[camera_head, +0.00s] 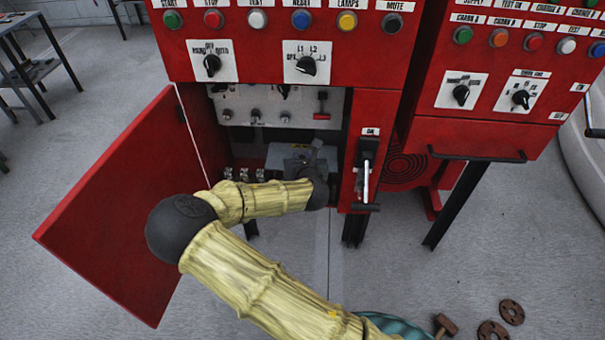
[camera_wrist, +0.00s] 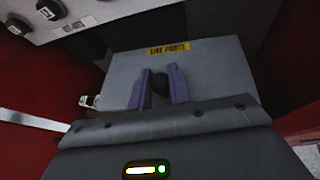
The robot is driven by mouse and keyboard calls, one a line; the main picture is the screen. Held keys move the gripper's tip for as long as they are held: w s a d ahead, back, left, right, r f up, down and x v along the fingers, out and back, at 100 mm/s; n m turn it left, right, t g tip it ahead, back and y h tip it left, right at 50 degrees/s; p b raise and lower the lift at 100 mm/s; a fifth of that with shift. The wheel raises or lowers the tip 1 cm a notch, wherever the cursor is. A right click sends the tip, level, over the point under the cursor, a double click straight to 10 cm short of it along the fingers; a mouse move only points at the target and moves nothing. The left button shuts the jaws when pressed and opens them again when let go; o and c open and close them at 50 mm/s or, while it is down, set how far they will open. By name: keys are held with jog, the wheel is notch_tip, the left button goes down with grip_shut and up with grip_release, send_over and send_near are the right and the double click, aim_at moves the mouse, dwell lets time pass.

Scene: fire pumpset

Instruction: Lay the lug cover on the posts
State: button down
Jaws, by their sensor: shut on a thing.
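The lug cover is a grey plate (camera_wrist: 205,75) with a yellow "LIVE PARTS" label and a small black knob (camera_wrist: 159,84). My gripper (camera_wrist: 159,78) is shut on the knob, its two purple fingers on either side. In the head view the grey cover (camera_head: 283,155) is inside the open lower bay of the red cabinet, with my gripper (camera_head: 312,160) over its right part. Metal posts (camera_head: 244,174) stand in a row to the left of the cover. Any posts under the cover are hidden, so I cannot tell if it touches them.
The red cabinet door (camera_head: 130,205) hangs open on the left. A grey panel with knobs (camera_head: 270,108) is above the cover. A lever handle (camera_head: 366,180) is on the cabinet's right side. The red pillar and bay walls leave little side room.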

jog(key=shift+s+f, duration=0.1)
jog(key=shift+f, duration=0.55)
jog(key=shift+f, duration=0.1)
jog(key=f, duration=0.1)
jog(key=f+b, duration=0.1)
jog(key=f, duration=0.2)
jog(key=shift+w+d+f, duration=0.1)
jog(key=shift+w+f, duration=0.15)
jog(key=shift+f, duration=0.15)
jog(key=c, duration=1.3)
grip_release()
jog(key=shift+s+r, duration=0.1)
jog(key=shift+s, duration=0.05)
jog(key=p+v, duration=0.1)
jog(key=v, duration=1)
jog(key=shift+s, duration=0.3)
